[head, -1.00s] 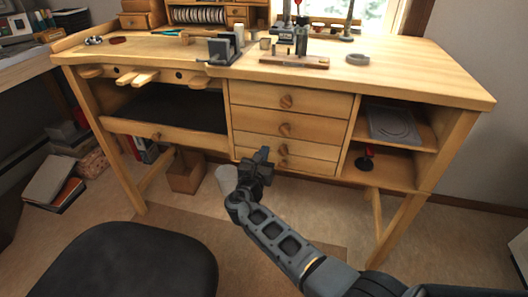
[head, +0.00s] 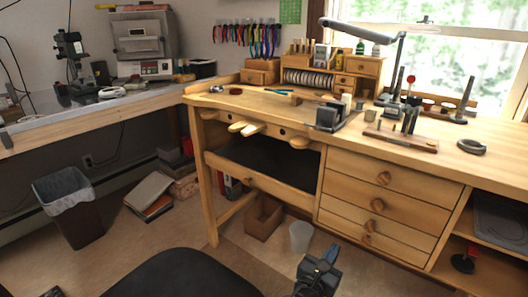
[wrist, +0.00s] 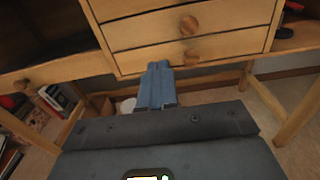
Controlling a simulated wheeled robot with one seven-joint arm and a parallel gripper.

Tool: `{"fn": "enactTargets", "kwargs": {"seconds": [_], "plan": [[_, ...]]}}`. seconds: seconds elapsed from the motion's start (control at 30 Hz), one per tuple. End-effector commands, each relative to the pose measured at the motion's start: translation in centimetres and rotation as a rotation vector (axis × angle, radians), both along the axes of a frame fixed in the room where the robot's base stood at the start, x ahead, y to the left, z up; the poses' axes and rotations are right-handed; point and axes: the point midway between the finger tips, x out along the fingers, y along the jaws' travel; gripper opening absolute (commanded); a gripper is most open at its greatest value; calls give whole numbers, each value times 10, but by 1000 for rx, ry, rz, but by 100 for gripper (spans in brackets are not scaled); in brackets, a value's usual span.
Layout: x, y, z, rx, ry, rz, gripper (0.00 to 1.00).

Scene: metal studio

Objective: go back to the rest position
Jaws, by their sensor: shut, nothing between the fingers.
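My gripper (head: 318,271) is at the bottom of the head view, low in front of the wooden workbench's drawers. It is empty. In the wrist view my gripper (wrist: 157,80) shows its two fingers closed together, with the lower drawers (wrist: 190,50) beyond them. The workbench (head: 375,165) stands to the right in the head view, with its drawers shut. Most of my arm is below the picture's edge.
A black chair seat (head: 175,275) is at the bottom of the head view. A white bin (head: 300,237) and a wooden box (head: 263,217) stand under the bench. A lined waste bin (head: 70,207) is at left.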

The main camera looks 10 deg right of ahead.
Motion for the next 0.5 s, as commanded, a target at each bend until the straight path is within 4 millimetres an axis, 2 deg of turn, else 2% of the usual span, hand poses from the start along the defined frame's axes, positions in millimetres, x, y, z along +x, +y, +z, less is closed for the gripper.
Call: {"fn": "enactTargets", "kwargs": {"seconds": [0.17,0.3,0.4,0.5], "plan": [[-48,5,-46,231,1,38,0],[-109,16,-88,541,-29,60,0],[-154,25,-107,766,-65,56,0],[-198,35,-115,986,-114,40,0]]}}
